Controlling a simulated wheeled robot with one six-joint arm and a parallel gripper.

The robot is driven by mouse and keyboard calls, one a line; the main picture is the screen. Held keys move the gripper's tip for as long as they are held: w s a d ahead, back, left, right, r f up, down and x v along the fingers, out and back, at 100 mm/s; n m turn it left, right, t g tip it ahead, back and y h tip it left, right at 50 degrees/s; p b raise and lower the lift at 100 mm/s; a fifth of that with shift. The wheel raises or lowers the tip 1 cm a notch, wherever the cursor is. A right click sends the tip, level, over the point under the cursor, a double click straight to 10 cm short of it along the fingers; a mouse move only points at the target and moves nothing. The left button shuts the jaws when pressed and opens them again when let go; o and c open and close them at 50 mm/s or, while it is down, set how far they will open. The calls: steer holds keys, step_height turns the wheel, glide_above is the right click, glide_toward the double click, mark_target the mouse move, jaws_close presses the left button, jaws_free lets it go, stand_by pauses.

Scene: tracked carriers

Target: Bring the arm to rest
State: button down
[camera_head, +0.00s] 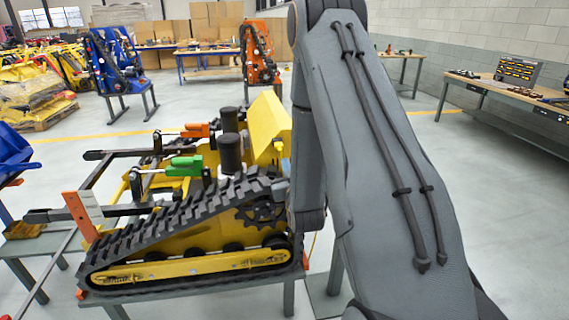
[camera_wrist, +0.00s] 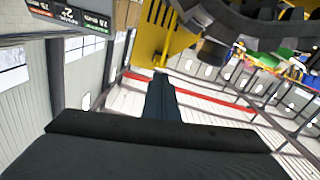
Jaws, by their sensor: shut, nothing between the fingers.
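My arm (camera_head: 375,150) rises large and grey across the right half of the head view, bent at the top with a link hanging down beside the tracked carrier. The tracked carrier (camera_head: 190,272) is yellow with black rubber tracks and stands on a grey stand. My gripper (camera_wrist: 161,84) shows in the wrist view as a dark, narrow shape with its fingers together and nothing held. It is hidden in the head view. The carrier's yellow body and black track (camera_wrist: 255,38) show at the top of the wrist view, apart from the fingertips.
A blue machine (camera_head: 115,60) and an orange machine (camera_head: 258,55) stand on stands behind. A workbench (camera_head: 500,90) with tools runs along the right wall. A wrapped yellow load (camera_head: 35,95) sits at the left. The floor between carrier and back tables is open.

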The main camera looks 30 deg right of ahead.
steer(key=s+a+f+g+y+b, duration=0.2)
steer(key=s+a+f+g+y, duration=0.2)
steer(key=s+a+g, duration=0.85)
steer(key=s+a, duration=0.1)
steer(key=s, duration=0.4)
steer(key=s+a+r+n+g+y+b, duration=0.1)
steer(key=s+a+g, duration=0.2)
steer(key=s, duration=0.6)
steer(key=shift+s+a, duration=0.2)
steer(key=shift+a, duration=0.65)
steer(key=shift+g, duration=0.25)
